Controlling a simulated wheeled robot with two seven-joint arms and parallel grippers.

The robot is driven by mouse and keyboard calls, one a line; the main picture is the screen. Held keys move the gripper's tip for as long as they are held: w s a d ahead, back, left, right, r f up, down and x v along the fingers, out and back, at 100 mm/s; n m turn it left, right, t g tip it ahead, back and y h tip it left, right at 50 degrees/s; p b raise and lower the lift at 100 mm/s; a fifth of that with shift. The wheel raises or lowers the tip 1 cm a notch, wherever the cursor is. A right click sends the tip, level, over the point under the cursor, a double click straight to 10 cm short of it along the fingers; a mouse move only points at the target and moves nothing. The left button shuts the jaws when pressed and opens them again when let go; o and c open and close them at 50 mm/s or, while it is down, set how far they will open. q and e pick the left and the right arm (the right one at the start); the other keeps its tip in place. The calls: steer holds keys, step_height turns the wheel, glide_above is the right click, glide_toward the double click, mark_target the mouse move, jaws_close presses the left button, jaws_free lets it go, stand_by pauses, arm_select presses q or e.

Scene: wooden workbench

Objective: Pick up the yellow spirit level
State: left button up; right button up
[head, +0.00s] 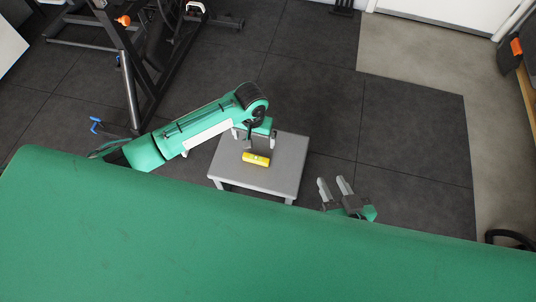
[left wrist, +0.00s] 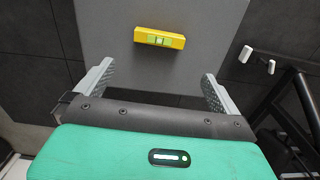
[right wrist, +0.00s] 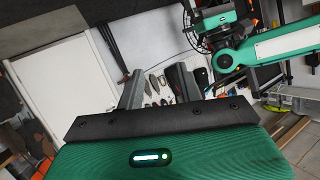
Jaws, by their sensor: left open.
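The yellow spirit level (head: 256,159), with a greenish vial in its middle, lies flat on a small grey table (head: 289,160). In the left wrist view the level (left wrist: 142,36) lies crosswise ahead of my left gripper (left wrist: 155,82), between the lines of its two fingers but beyond their tips. In the head view my left gripper (head: 253,140) is over the table, just behind the level, open and empty. My right gripper (head: 333,183) is right of the table, fingers apart and empty; its fingers also show in the right wrist view (right wrist: 156,80).
A dark metal frame machine (head: 130,80) stands on the floor at upper left. The rest of the grey table top is bare. Open dark floor tiles (head: 415,130) lie to the right. The green surface in front is my own body.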

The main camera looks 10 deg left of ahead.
arm_select(q)
steer(key=f, duration=0.1)
steer(key=b, duration=0.3)
glide_above(256, 157)
step_height(256, 157, down, 7)
steer(key=shift+w+f, duration=0.1)
steer(key=shift+f, duration=0.25)
steer(key=f+b, duration=0.1)
steer(key=f, duration=0.1)
steer(key=f+b, duration=0.1)
steer(key=f, duration=0.1)
steer(key=shift+s+f, duration=0.2)
steer(key=shift+f, duration=0.15)
steer(key=c, duration=0.7)
arm_select(e)
steer(key=w+d+r+t+y, duration=0.1)
steer(key=d+r+t, duration=0.1)
steer(key=r+t, duration=0.5)
steer(key=w+d+r+t, duration=0.1)
steer(key=r+t, duration=0.5)
steer(key=r, duration=0.7)
steer(key=shift+w+d+m+t+y, duration=0.3)
steer(key=shift+d+t+y, duration=0.1)
steer(key=shift+d, duration=0.45)
